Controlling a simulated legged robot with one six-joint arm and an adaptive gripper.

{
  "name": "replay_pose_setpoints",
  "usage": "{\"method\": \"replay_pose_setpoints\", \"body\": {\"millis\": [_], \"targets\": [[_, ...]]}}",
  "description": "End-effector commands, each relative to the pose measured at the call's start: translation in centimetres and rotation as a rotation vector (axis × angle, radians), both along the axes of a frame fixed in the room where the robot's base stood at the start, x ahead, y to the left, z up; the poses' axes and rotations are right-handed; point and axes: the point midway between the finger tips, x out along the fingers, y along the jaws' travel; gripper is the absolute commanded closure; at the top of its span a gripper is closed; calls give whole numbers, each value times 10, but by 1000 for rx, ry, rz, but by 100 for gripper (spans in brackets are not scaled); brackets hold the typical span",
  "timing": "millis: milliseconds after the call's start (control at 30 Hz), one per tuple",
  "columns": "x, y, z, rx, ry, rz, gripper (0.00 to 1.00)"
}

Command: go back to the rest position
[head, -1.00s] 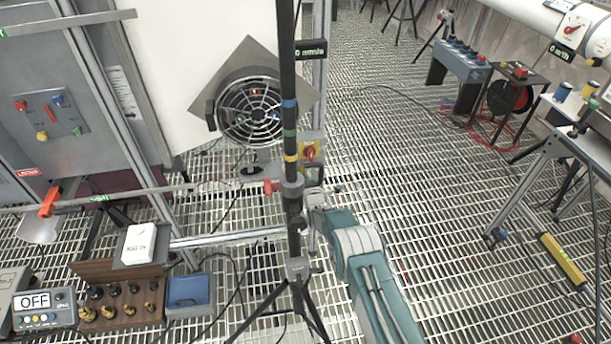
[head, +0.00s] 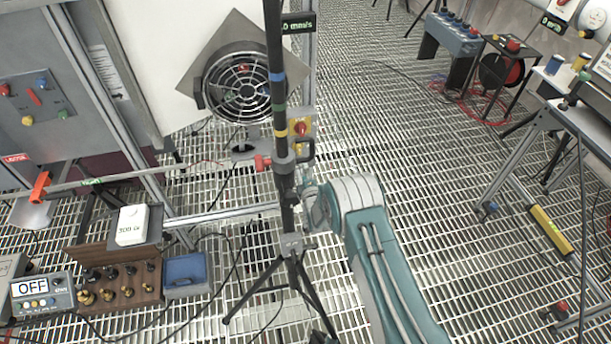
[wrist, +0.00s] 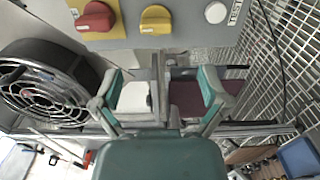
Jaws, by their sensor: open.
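My teal arm reaches up from the bottom of the head view, and its far end is partly hidden by the black stand pole (head: 280,110). In the wrist view my gripper (wrist: 160,88) is open, its two teal and grey fingers spread wide with nothing held between them. Beyond the fingertips is a grey panel with a red knob (wrist: 97,17), a yellow knob (wrist: 155,19) and a white button (wrist: 215,12). The fingers look apart from these controls.
A round fan (head: 244,88) stands behind the pole. A tripod (head: 290,262) stands close left of my arm. A wooden rack (head: 118,292), a blue box (head: 186,273) and an OFF display (head: 34,286) are lower left. Open grating (head: 430,190) lies to the right.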

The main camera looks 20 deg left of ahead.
Motion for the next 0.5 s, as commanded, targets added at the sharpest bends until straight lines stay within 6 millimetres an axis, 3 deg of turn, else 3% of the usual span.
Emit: {"method": "replay_pose_setpoints", "body": {"millis": [200,500], "targets": [[-14,-8,0,0,0,0,6],[-15,-9,0,0,0,0,6]]}}
